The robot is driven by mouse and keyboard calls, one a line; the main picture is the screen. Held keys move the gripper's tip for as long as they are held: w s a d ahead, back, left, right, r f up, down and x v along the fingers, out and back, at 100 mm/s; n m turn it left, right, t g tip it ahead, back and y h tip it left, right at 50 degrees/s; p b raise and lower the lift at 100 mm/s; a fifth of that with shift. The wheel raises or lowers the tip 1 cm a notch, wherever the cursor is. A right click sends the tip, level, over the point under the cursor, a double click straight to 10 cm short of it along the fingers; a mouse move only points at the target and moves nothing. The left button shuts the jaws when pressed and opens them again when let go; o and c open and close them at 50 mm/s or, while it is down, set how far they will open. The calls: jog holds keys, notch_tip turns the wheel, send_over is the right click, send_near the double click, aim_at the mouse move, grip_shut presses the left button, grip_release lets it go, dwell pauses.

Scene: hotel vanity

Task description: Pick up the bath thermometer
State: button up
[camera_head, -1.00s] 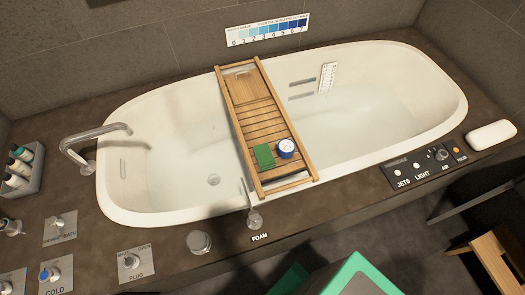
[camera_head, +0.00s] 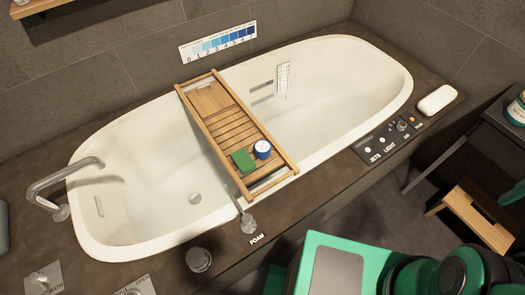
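A small round blue object with a pale top (camera_head: 262,149), which looks like the bath thermometer, rests on the wooden bath caddy (camera_head: 208,100). It sits near the caddy's front end, right beside a green block or cloth (camera_head: 243,160). The caddy lies across the white bathtub (camera_head: 345,47). My gripper's fingers are not in view. Green and black parts of my own body show at the bottom right, well apart from the caddy.
A faucet (camera_head: 62,180) stands at the tub's left end, with a foam spout (camera_head: 247,222) on the front rim. A control panel (camera_head: 392,140) and white bar (camera_head: 437,100) are on the right ledge. A wooden stool (camera_head: 475,218) stands on the floor.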

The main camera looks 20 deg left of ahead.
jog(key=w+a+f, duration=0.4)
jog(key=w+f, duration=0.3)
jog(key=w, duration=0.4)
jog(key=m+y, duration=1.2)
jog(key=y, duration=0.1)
send_near(267, 149)
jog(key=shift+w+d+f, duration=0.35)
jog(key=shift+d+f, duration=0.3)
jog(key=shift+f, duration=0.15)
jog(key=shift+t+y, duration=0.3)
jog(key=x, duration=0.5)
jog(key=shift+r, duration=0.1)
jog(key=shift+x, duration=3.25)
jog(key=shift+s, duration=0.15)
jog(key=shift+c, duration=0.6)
